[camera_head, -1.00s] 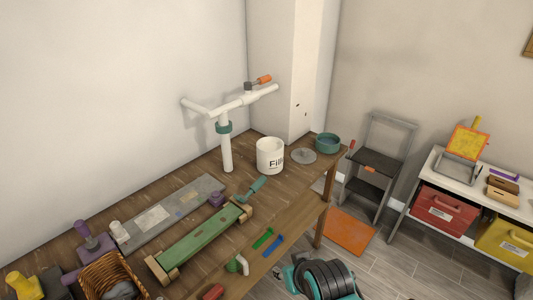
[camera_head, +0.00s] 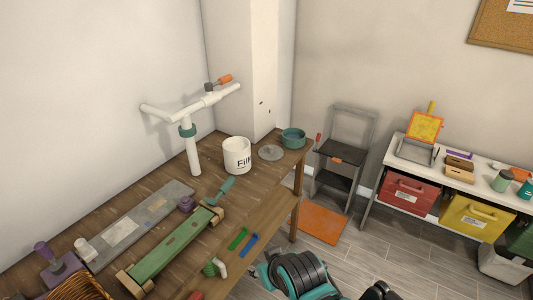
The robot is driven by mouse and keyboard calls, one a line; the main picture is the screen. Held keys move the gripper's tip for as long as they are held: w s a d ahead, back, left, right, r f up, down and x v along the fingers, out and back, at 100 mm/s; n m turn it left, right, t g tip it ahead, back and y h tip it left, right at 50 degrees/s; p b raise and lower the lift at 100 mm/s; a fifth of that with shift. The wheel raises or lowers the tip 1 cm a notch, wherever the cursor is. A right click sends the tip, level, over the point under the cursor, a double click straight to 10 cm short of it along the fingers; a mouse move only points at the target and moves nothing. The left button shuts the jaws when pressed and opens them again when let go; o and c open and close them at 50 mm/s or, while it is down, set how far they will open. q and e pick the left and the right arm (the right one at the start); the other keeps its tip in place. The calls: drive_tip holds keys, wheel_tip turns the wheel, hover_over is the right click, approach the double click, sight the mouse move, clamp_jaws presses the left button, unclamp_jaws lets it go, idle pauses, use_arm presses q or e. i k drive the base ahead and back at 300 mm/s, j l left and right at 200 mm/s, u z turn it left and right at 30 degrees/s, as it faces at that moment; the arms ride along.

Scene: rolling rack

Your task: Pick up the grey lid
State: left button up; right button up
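A white pipe stand (camera_head: 193,155) rises left of the tub. A green clamp-like tool (camera_head: 172,247) lies nearer on the bench. A black step stool (camera_head: 342,155) and an orange mat (camera_head: 322,224) stand beyond the bench. A teal-and-black hose reel (camera_head: 298,273) is on the floor.

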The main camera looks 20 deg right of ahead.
sight(269, 152)
drive_tip(key=i+l, duration=0.2)
drive_tip(key=l, duration=0.15)
drive_tip(key=i+l+u, duration=0.1)
drive_tip(key=i+l, duration=0.35)
drive_tip(key=l, duration=0.2)
drive_tip(key=i+l+u, duration=0.1)
drive_tip(key=l, duration=0.25)
drive_tip(key=i+l+u, duration=0.1)
drive_tip(key=i+l, duration=0.4)
drive_tip(key=l, duration=0.25)
drive_tip(key=i+l+u, duration=0.1)
drive_tip(key=l, duration=0.3)
drive_tip(key=i, duration=0.1)
